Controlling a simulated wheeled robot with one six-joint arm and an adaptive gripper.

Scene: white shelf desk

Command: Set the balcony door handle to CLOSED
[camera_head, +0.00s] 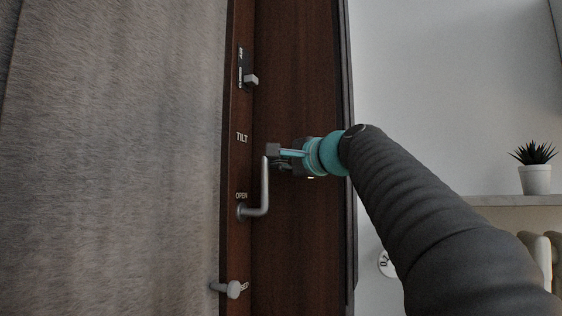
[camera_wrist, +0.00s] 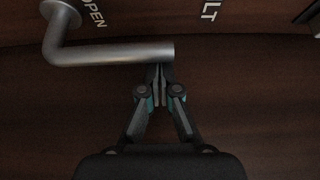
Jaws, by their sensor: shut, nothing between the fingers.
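The grey metal door handle (camera_head: 264,185) is mounted on the dark brown wooden door. Its pivot is beside the OPEN label (camera_head: 241,196), and its lever bends and points upward toward the TILT label (camera_head: 242,138). In the wrist view the handle (camera_wrist: 110,54) runs across the top left, with its free end near the middle. My gripper (camera_head: 273,151) is at the lever's upper free end. In the wrist view my gripper (camera_wrist: 158,72) has its fingers together with nothing between them, tips right beside the bar's end. I cannot tell whether they touch it.
A small light latch (camera_head: 251,80) sits higher up. A grey curtain (camera_head: 110,160) hangs at left. At right, a potted plant (camera_head: 535,178) stands on a shelf (camera_head: 505,200).

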